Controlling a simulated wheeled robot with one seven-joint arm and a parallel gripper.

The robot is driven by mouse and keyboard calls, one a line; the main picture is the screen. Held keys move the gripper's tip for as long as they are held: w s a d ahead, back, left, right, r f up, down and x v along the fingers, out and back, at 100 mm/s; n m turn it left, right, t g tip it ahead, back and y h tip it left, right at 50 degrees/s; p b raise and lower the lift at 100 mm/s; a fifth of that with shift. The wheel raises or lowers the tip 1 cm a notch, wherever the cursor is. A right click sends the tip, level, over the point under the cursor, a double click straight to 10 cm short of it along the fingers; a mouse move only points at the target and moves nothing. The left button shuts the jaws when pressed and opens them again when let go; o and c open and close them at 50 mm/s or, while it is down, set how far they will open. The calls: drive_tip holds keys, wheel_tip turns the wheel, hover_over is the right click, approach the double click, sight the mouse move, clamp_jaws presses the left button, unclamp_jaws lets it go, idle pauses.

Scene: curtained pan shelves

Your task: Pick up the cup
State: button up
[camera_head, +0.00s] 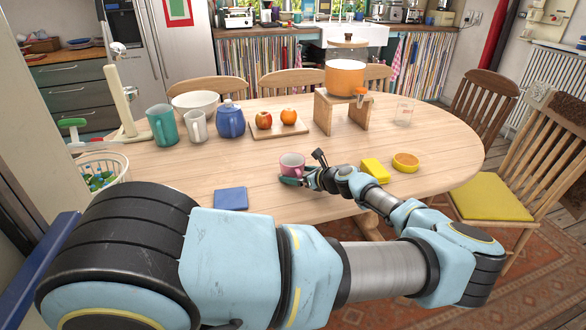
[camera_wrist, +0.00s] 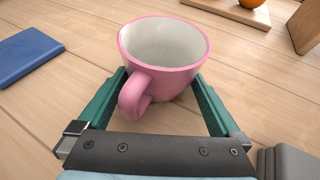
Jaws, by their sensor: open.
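A pink cup (camera_head: 292,164) with a white inside stands upright on the wooden table, near the front edge. In the wrist view the cup (camera_wrist: 166,52) sits between the two green fingers of my gripper (camera_wrist: 163,88), with its handle pointing toward the palm. My gripper (camera_head: 293,180) is open around the lower part of the cup, one finger on each side. I cannot tell whether the fingers touch it. The fingertips are partly hidden behind the cup.
A blue cloth or book (camera_head: 231,199) lies left of the cup. Behind are a fruit board (camera_head: 262,134), a blue teapot (camera_head: 231,122), and a stand (camera_head: 343,113) with an orange pot (camera_head: 344,78).

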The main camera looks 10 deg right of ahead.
drive_tip(key=shift+c, duration=0.2)
drive_tip(key=c, duration=1.2)
drive_tip(key=shift+r, duration=0.1)
